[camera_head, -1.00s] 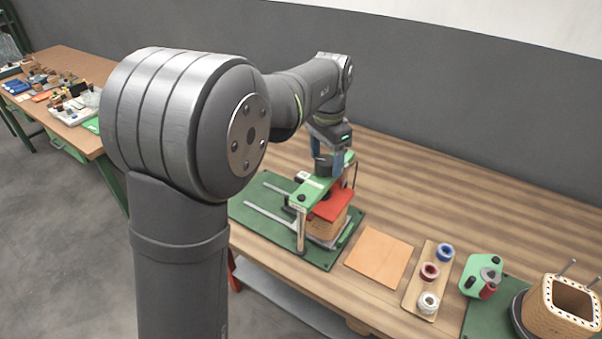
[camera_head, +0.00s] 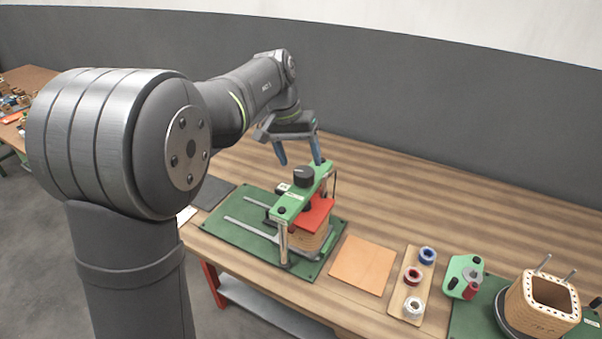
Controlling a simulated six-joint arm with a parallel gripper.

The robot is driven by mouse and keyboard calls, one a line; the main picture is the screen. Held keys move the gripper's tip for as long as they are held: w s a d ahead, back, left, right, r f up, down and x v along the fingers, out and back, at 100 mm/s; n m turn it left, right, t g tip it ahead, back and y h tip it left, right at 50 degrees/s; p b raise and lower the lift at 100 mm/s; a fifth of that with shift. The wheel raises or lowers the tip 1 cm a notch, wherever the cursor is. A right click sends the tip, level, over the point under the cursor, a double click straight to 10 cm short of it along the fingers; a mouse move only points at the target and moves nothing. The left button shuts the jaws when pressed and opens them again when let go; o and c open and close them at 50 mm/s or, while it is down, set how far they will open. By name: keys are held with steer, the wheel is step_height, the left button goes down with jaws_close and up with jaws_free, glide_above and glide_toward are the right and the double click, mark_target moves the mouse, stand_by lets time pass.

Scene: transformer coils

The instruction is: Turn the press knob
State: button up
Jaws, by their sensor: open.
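The press knob (camera_head: 303,176) is a black round knob on top of the green press bridge (camera_head: 291,204). The bridge stands on posts over a green base plate (camera_head: 240,206). Under it a red plate (camera_head: 315,213) lies on a wooden coil block (camera_head: 306,239). My gripper (camera_head: 300,163) is open and empty, its two blue fingers spread and pointing down. It appears above and behind the knob, apart from it. The exact gap in depth is hard to tell.
Right of the press lie an orange sheet (camera_head: 362,265), a wooden tray (camera_head: 399,306) with three spools, a green tool (camera_head: 463,275) and a wooden coil former (camera_head: 543,305). A dark mat (camera_head: 212,194) lies at left. The bench behind the press is clear.

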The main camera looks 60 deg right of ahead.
steer(key=w+a+r+n+g+h, duration=0.1)
steer(key=w+a+r+n+g, duration=0.25)
steer(key=n, duration=0.65)
steer(key=n+g+h, duration=0.2)
steer(key=n, duration=1)
glide_toward(303, 171)
steer(key=x, duration=1)
steer(key=shift+c, duration=0.5)
steer(key=c, duration=0.9)
steer(key=m+g+y, duration=0.1)
steer(key=m+y, duration=0.2)
steer(key=m, duration=0.1)
steer(key=shift+m, duration=0.4)
